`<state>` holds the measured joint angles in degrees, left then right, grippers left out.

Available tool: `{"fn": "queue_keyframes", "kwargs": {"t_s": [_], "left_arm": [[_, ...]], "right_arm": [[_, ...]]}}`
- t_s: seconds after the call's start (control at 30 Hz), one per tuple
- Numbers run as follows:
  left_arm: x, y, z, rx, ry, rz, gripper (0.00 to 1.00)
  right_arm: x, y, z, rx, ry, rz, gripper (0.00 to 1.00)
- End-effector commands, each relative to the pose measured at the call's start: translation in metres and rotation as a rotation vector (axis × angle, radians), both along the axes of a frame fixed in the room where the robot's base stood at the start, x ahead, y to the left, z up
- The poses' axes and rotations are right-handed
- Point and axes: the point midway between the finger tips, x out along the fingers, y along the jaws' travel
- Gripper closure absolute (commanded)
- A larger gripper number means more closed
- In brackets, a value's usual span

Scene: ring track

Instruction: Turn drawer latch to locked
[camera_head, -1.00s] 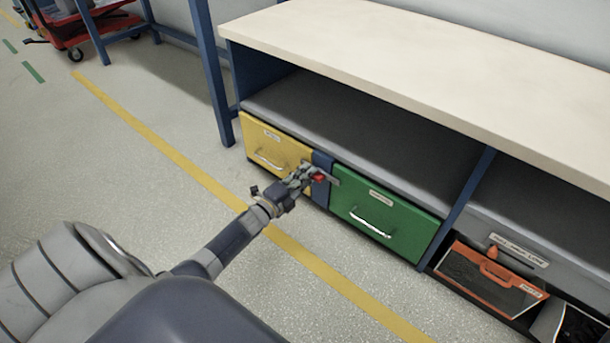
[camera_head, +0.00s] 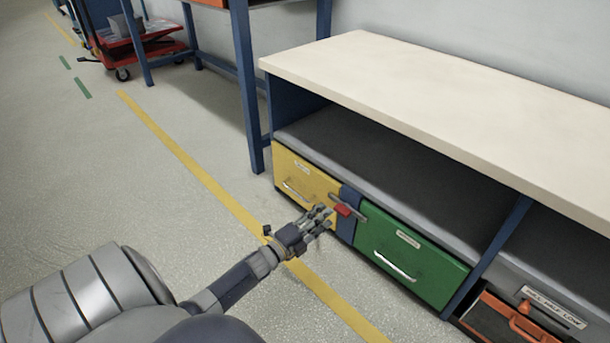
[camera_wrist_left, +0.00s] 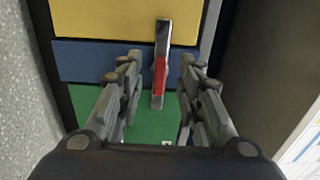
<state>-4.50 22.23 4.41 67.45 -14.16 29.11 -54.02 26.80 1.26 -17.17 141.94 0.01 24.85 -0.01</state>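The drawer latch (camera_head: 347,206) is a grey bar with a red grip. It sits on the blue divider between the yellow drawer (camera_head: 309,183) and the green drawer (camera_head: 412,262). The bar lies across the divider, with its ends over both drawer fronts. My left gripper (camera_head: 323,213) is open and empty, just in front of the red grip. In the left wrist view the latch (camera_wrist_left: 160,75) shows between the two spread fingers, with space on both sides. Both drawers look shut. My right gripper is not in view.
A pale worktop (camera_head: 430,90) overhangs an empty shelf above the drawers. An orange bin (camera_head: 510,318) sits at the lower right. A red cart (camera_head: 140,48) stands far back left. The floor left of the bench is clear.

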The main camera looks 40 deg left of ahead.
Motion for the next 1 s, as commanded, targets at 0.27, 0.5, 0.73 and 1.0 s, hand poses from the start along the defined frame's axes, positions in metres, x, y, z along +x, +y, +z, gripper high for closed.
{"fn": "queue_keyframes", "kwargs": {"t_s": [0.27,0.5,0.73,1.0], "left_arm": [[-0.049,0.004,0.000,-0.001,0.002,0.000,0.67],[-0.069,0.006,0.000,-0.001,-0.001,0.000,0.67],[-0.071,0.006,0.001,-0.001,-0.001,0.000,0.67],[-0.071,0.006,0.001,0.000,-0.001,0.000,0.67]], "right_arm": [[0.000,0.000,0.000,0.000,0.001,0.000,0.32],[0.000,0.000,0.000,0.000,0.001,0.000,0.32],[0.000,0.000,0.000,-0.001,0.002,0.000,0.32],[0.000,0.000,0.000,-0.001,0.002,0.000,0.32]]}}
